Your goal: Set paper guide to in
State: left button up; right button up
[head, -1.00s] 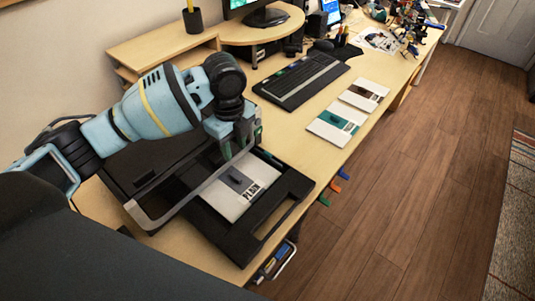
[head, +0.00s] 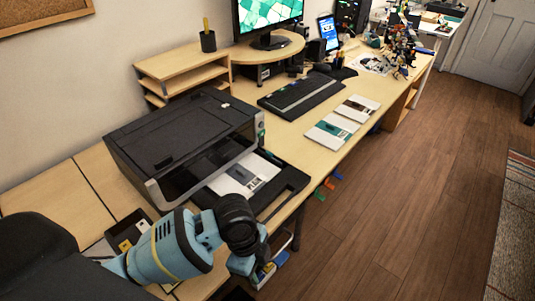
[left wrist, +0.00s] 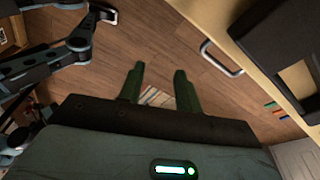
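The black printer (head: 180,140) stands on the desk with its paper tray (head: 285,192) out at the front. White paper with a dark patch and print (head: 232,184) lies in the tray. A small teal strip (head: 268,156) shows at the far edge of the paper; it may be the paper guide, but it is too small to be sure. My left gripper is low in front of the printer, apart from the tray, its fingers mostly hidden in the head view. In the left wrist view the left gripper (left wrist: 158,85) is open and empty, over the floor. My right gripper is not clearly seen.
Two booklets (head: 331,130) and a keyboard (head: 302,95) lie right of the printer. A wooden shelf (head: 182,68) stands behind it. Coloured tabs (head: 325,186) stick out at the desk edge. A metal handle (left wrist: 220,58) shows in the left wrist view. The floor is open.

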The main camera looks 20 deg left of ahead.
pick_arm(q)
jog(key=s+a+f+n, duration=0.2)
jog(key=s+n, duration=0.3)
jog(key=s, duration=0.3)
jog(key=s+a+f+n, duration=0.1)
jog(key=s+f+n, duration=0.25)
jog(key=s, duration=0.45)
jog(key=s+a+f+n, duration=0.1)
jog(key=s+a+n, duration=0.1)
jog(key=s+n, duration=0.5)
notch_tip(320, 180, down, 6)
jog(key=t, duration=0.5)
jog(key=shift+s+a+y, duration=0.2)
jog(key=shift+a+y, duration=0.1)
jog(key=shift+o, duration=0.3)
jog(key=shift+w+d+f+t, duration=0.2)
jog(key=shift+f+t, duration=0.15)
jog(key=shift+t, duration=0.3)
jog(key=shift+w+d+f+t, duration=0.15)
jog(key=shift+f+t, duration=0.15)
jog(key=shift+t, duration=0.35)
jog(key=shift+s+a+n, duration=0.1)
jog(key=shift+s+n, duration=0.05)
jog(key=shift+n, duration=0.1)
